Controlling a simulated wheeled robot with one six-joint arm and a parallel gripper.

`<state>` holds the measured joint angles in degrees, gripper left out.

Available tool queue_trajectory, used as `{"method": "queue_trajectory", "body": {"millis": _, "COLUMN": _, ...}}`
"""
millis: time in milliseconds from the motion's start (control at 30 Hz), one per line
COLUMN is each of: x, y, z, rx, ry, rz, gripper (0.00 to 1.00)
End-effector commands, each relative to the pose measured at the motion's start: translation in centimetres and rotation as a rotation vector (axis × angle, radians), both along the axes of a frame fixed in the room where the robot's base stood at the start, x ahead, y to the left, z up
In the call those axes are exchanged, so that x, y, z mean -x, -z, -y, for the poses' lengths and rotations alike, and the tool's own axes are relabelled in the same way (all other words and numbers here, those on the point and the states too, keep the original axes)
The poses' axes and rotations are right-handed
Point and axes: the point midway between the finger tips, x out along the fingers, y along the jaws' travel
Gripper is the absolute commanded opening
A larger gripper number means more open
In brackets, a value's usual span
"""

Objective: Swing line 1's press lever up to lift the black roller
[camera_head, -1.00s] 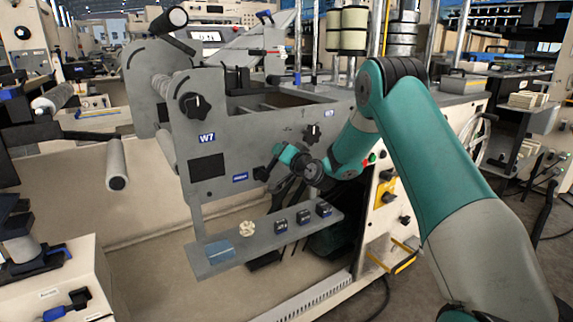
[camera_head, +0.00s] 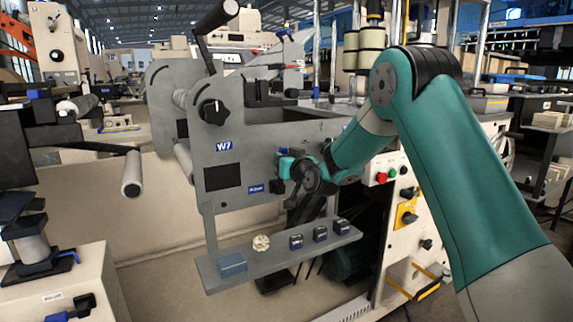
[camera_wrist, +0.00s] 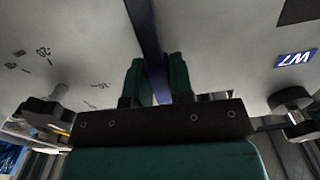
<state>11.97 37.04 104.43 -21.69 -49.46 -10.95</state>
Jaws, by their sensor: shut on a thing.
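My gripper (camera_head: 287,175) is low on the front of the grey W7 side plate (camera_head: 240,135). In the wrist view its green fingers (camera_wrist: 156,82) are closed around a dark bar with a blue part, which looks like the press lever (camera_wrist: 145,25). The bar runs up out of the picture. In the head view my wrist largely hides it. A black-handled crank (camera_head: 217,15) stands up at the plate's upper left. I cannot make out the black roller with certainty.
A black knob (camera_head: 212,110) sits above the W7 label. Below my gripper, a grey shelf (camera_head: 285,255) carries small dark blocks and a pale round part. A pale roller (camera_head: 132,173) juts out at left.

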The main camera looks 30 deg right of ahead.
Motion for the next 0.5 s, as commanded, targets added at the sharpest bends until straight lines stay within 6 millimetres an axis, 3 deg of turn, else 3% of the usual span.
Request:
{"method": "queue_trajectory", "body": {"millis": 467, "x": 0.01, "y": 0.10, "z": -0.27, "rx": 0.018, "ry": -0.002, "rz": -0.003, "gripper": 0.00}}
{"method": "queue_trajectory", "body": {"millis": 500, "x": 0.01, "y": 0.09, "z": -0.28, "rx": 0.018, "ry": -0.002, "rz": -0.002, "gripper": 0.31}}
